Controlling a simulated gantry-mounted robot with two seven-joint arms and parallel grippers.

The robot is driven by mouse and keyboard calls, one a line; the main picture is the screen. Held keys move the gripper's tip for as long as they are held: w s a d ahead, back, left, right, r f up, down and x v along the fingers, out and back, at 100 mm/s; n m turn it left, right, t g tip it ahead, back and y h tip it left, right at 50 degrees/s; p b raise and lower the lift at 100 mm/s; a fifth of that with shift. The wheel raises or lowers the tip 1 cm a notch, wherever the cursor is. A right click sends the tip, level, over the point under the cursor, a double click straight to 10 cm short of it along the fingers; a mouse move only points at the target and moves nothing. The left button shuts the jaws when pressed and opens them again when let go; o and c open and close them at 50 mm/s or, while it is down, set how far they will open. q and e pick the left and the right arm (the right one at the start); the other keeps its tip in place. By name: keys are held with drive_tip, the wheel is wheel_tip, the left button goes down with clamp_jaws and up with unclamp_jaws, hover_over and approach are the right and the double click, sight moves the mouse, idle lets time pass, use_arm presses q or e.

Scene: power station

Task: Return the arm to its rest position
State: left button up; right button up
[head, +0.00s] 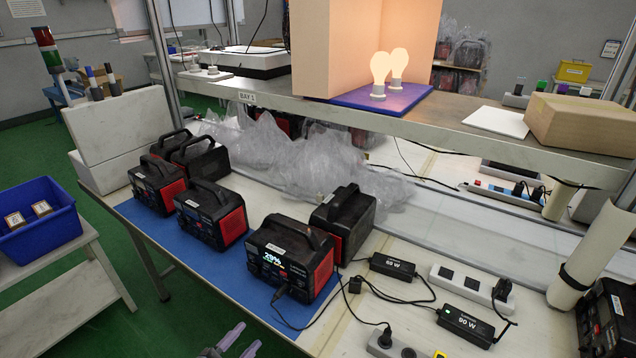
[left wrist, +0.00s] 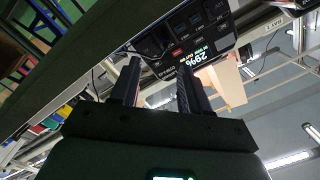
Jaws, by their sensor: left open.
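My left gripper (head: 235,346) shows at the bottom edge of the head view, in front of the table's near edge. Its two fingers are apart with nothing between them. In the left wrist view the gripper (left wrist: 157,80) is also open and empty. Beyond its fingers is the front of a power station (left wrist: 190,45) with a lit display reading 29%. In the head view this power station (head: 290,258) stands on the blue mat with a cable plugged into its front. The gripper is apart from it. My right gripper is not in view.
Several more black and red power stations (head: 210,213) stand on the blue mat (head: 262,318). Power adapters (head: 465,325) and power strips (head: 470,290) lie to the right with loose cables. A shelf (head: 400,122) with lit bulbs (head: 380,70) overhangs the table. A blue bin (head: 40,240) is at left.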

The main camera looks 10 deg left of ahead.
use_arm(q)
drive_tip(key=s+r+n+g+y+p, duration=0.1)
drive_tip(key=s+n+g+y+p, duration=0.35)
drive_tip(key=s, duration=0.85)
drive_tip(key=s+r+n+g+y+p, duration=0.2)
drive_tip(key=s+n+g+p, duration=0.55)
drive_tip(key=s, duration=0.45)
wheel_tip(320, 180, up, 37)
drive_tip(key=p, duration=3.6)
drive_tip(key=shift+m+g, duration=0.3)
drive_tip(key=shift+f, duration=0.1)
